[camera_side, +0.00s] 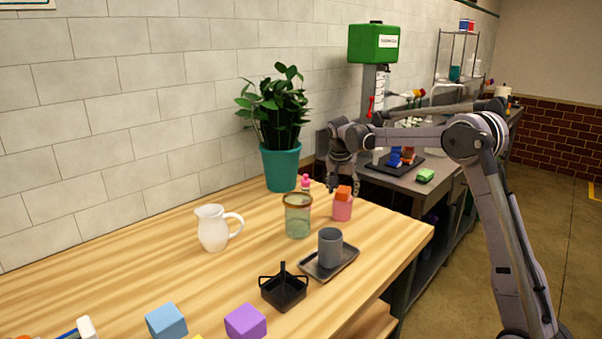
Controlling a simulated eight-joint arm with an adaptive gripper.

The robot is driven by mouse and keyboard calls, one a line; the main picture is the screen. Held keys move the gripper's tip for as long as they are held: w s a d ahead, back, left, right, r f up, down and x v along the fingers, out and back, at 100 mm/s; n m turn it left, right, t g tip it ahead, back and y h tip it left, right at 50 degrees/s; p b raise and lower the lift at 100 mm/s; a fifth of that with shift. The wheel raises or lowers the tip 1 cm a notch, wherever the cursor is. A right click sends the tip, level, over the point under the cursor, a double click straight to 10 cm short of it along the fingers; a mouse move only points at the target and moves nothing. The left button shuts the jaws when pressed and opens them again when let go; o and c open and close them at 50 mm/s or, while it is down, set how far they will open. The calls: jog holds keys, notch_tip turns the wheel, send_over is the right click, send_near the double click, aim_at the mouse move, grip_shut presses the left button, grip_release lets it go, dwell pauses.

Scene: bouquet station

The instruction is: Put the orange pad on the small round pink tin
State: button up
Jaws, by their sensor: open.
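The orange pad (343,193) looks like a small orange block. It sits on top of the small round pink tin (342,210), which stands upright near the back right edge of the wooden table. My gripper (344,188) points down with its fingers apart, just above and around the pad's upper part in the picture. I cannot tell whether a finger touches the pad. The tin's top is mostly hidden by the pad.
A glass jar (298,216) stands left of the tin, and a grey cup (330,248) on a dark tray (350,258) is in front. A potted plant (281,165), a white jug (213,230) and a black caddy (283,293) are also on the table (130,275).

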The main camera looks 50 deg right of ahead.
jog(key=v, duration=1.1)
jog(key=s+a+r+n+t, duration=0.1)
jog(key=s+a+r+n, duration=0.1)
jog(key=s+a+n, duration=0.3)
jog(key=s+a+f+n+t+y, duration=0.2)
jog(key=s+a+f+n, duration=0.2)
jog(key=s+a, duration=0.5)
jog(key=s+a+f+n+t+y, duration=0.2)
jog(key=s+a+f+n, duration=0.2)
jog(key=s+a+f, duration=0.3)
jog(key=s+a, duration=0.2)
jog(key=a, duration=0.1)
jog(key=shift+a+f, duration=0.25)
jog(key=shift+f, duration=0.15)
